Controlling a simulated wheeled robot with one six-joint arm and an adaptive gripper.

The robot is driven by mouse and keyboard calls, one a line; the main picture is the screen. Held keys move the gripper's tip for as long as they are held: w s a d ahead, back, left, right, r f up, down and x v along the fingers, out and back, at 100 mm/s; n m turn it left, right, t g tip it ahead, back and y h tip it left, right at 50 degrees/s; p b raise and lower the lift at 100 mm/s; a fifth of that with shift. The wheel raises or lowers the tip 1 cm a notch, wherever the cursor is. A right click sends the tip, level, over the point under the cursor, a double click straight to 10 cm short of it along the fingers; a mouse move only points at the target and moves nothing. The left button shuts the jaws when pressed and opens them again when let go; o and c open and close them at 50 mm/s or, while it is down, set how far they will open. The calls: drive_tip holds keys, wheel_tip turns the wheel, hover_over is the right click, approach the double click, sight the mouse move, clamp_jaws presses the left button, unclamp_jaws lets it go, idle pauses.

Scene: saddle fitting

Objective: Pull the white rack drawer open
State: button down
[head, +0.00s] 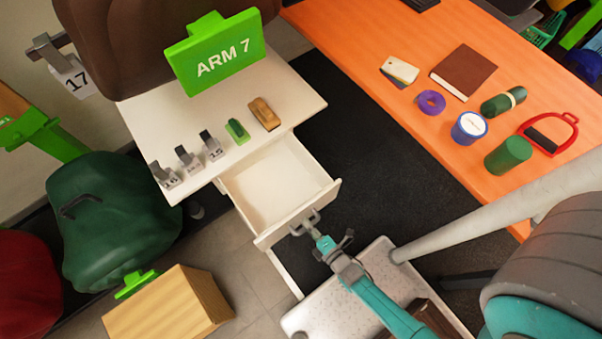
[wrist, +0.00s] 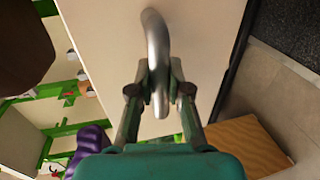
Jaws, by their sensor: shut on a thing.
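The white rack drawer (head: 278,185) stands pulled out from under the white rack top in the head view, and its inside looks empty. Its front panel (head: 296,216) carries a grey bar handle (head: 304,223). In the wrist view the handle (wrist: 155,40) curves out from the pale drawer front (wrist: 205,50). My gripper (head: 314,231) is at the handle, and in the wrist view its two fingers (wrist: 159,98) are closed around the bar. The far end of the drawer is hidden under the rack top.
The rack top (head: 285,95) holds numbered clips, a green brush (head: 236,131) and a brown brush (head: 264,114). An orange table (head: 390,110) with several items stands at the right. A wooden box (head: 170,305) is at the lower left. Dark floor mat (head: 370,175) lies between rack and table.

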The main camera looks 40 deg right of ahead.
drive_tip(key=shift+s, duration=0.4)
drive_tip(key=c, duration=1.1)
unclamp_jaws()
drive_tip(key=v, duration=1.2)
